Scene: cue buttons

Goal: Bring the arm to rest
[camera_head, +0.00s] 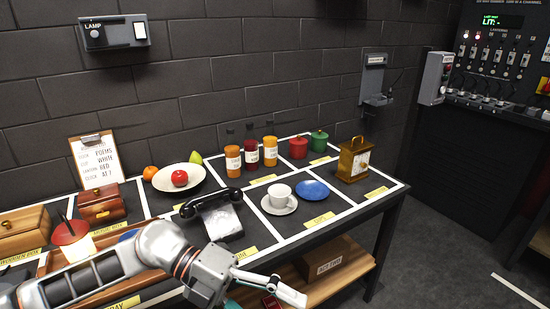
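The arm hides part of the table's front left, including most of a tray and a blue item there. My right gripper is not in view.
A lower shelf holds a box (328,264).

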